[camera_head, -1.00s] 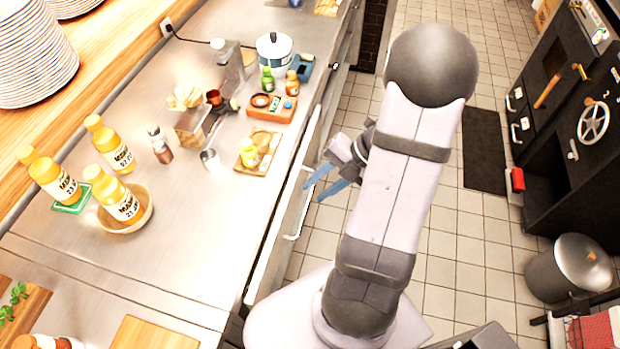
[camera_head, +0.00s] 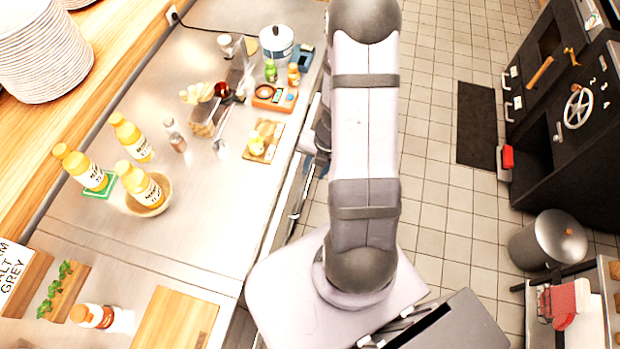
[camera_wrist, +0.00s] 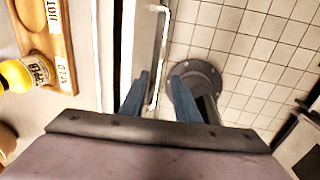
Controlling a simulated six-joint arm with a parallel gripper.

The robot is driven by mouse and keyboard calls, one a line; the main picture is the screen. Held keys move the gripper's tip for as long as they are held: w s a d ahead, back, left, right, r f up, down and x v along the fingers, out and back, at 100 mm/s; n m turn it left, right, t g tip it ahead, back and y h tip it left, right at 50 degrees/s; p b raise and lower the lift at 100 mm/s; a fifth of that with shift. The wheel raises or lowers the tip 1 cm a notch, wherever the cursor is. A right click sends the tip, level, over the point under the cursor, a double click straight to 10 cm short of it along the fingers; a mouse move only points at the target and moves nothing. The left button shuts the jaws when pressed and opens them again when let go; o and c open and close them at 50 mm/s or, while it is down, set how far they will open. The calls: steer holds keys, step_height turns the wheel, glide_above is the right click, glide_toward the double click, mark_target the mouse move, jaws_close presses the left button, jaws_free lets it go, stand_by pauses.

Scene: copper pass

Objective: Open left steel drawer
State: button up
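The steel drawer front (camera_head: 279,222) runs below the counter's front edge in the head view, with a pale bar handle (camera_head: 296,204) on it. My gripper (camera_wrist: 160,92) shows two blue fingers spread apart. The lower end of the handle appears between them in the picture; I cannot tell whether they touch it. In the head view my arm hides most of the gripper and the fingers. The drawer looks nearly flush with the counter; any small gap is unclear.
The counter (camera_head: 215,235) holds yellow bottles (camera_head: 142,184), a cutting board (camera_head: 175,322) and a white pot (camera_head: 276,42). A lidded bin (camera_head: 548,240) and a black oven (camera_head: 565,130) stand at the far right.

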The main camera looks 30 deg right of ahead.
mark_target(309, 183)
steer(key=shift+f, duration=0.1)
steer(key=shift+w+a+f+b, duration=0.15)
steer(key=shift+f+b, duration=0.6)
steer(key=shift+f, duration=0.4)
steer(key=shift+w+a+f+b, duration=0.2)
steer(key=shift+f+b, duration=0.55)
steer(key=shift+f, duration=0.45)
steer(key=shift+w+a+f+b, duration=0.15)
steer(key=shift+f+b, duration=0.6)
steer(key=shift+f, duration=0.4)
jaws_close()
